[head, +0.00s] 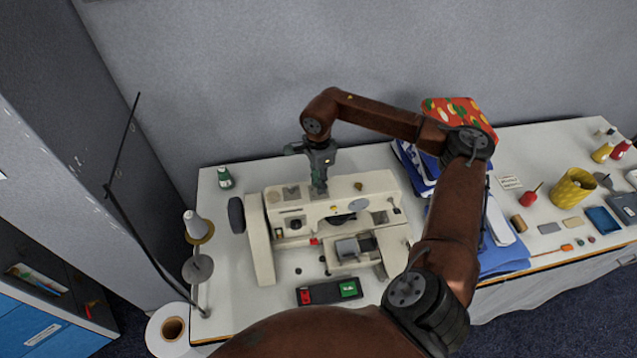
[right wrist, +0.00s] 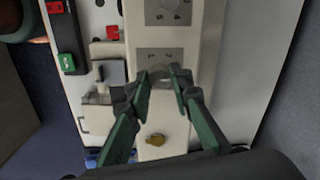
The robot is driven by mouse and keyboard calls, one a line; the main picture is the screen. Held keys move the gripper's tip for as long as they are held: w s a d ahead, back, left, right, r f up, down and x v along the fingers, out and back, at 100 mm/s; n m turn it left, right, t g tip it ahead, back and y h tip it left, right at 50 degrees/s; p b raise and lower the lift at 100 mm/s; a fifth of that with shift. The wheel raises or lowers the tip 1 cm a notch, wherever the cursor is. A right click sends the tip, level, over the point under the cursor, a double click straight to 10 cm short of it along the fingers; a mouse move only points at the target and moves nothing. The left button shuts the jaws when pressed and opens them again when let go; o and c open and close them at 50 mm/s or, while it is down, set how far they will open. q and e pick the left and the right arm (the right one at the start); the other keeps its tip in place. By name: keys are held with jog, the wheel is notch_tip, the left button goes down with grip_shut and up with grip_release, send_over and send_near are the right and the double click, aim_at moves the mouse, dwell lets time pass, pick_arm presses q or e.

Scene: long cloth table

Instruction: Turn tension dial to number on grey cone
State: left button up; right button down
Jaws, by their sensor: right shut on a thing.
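The cream sewing machine (head: 376,199) stands on the table. My right gripper (head: 319,190) points down at its top from above. In the right wrist view the two fingertips of my right gripper (right wrist: 161,75) are closed around a small grey dial (right wrist: 160,71), in front of a grey plate (right wrist: 160,54) with dark numbers. The fingers partly cover the dial, and its setting cannot be read. A second numbered plate (right wrist: 168,12) lies beyond it. A pale grey cone (head: 194,224) stands on a tan base at the left; no number is readable on it. My left gripper is out of view.
A brass knob (right wrist: 155,140) sits close to the gripper on the machine's top. A switch box (head: 330,291) with red and green buttons lies in front. A thin black thread stand (head: 150,250) rises at the left. Folded blue cloth (head: 500,258) lies right of the machine.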

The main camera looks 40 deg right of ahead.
jog(key=shift+w+r, duration=0.1)
jog(key=c, duration=1.7)
grip_release()
jog(key=shift+c, duration=0.2)
notch_tip(320, 180, up, 12)
